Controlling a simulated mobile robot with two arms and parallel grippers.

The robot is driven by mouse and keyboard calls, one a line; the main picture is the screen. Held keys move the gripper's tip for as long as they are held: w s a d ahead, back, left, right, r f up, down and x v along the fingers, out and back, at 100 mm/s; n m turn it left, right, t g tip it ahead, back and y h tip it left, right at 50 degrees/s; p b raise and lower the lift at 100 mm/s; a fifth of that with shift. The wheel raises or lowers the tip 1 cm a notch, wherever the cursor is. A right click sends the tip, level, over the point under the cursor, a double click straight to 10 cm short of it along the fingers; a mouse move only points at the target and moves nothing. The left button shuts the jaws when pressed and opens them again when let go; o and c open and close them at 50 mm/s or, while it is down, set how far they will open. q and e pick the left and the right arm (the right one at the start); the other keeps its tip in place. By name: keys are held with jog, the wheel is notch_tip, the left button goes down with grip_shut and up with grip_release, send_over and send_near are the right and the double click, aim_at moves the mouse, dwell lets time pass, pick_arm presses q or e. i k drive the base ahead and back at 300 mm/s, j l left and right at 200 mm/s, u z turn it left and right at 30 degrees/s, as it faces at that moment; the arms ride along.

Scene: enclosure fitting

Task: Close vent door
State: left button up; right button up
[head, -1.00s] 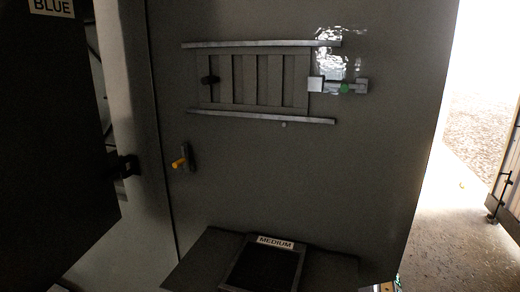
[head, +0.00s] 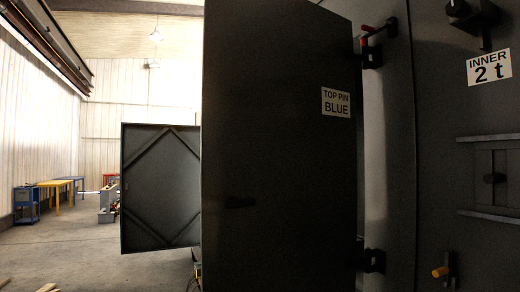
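The left end of the vent door (head: 483,190) shows at the right edge of the head view, a dark panel between two horizontal rails on the dark enclosure wall. A dark knob (head: 495,178) sits on it. The rest of the vent is cut off by the frame, so I cannot tell how far open or shut it is. Neither of my grippers is in view.
A large dark door labelled "TOP PIN BLUE" (head: 278,150) stands open across the middle, hinged beside a red-handled pin (head: 378,30). Another braced door (head: 160,190) stands behind. Left floor is mostly clear.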

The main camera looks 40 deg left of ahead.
aim_at(278, 128)
jog(key=u, duration=0.9)
jog(key=j+z, duration=0.15)
jog(key=j, duration=0.5)
